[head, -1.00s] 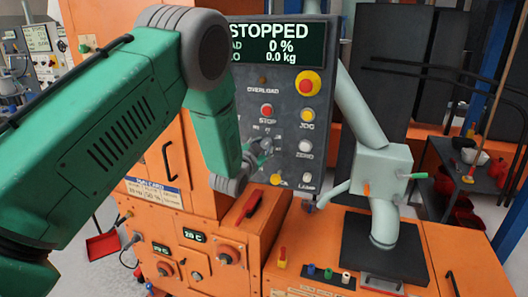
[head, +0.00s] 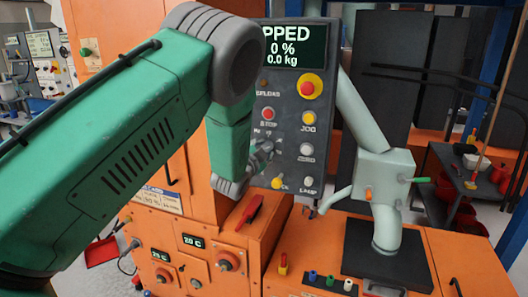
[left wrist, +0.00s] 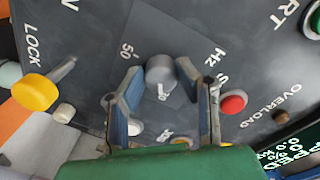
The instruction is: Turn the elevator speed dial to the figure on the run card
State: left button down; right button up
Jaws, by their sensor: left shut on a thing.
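The speed dial (left wrist: 160,72) is a round grey knob on the dark control panel, with "50" and "Hz" printed around it in the left wrist view. My left gripper (left wrist: 160,85) is shut on the dial, one finger on each side. In the head view the left gripper (head: 262,154) is small at the panel's left edge, below my forearm, and the dial is hidden there. A white card with a blue heading (head: 161,199) is on the orange cabinet, partly covered by my arm. Its figures are too small to read. My right gripper is not in view.
The panel (head: 291,140) carries a red stop button (head: 268,113), a large red-and-yellow button (head: 309,87) and a yellow button (head: 277,183) near the gripper. The display (head: 290,47) shows 0 %. A red-handled lever (head: 250,212) stands below.

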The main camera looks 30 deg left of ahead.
pick_arm(q)
jog(key=shift+d, duration=0.15)
jog(key=c, duration=1.3)
grip_release()
jog(key=shift+c, duration=0.2)
jog(key=shift+o, duration=0.7)
jog(key=shift+d+r, duration=0.1)
jog(key=v, duration=1.2)
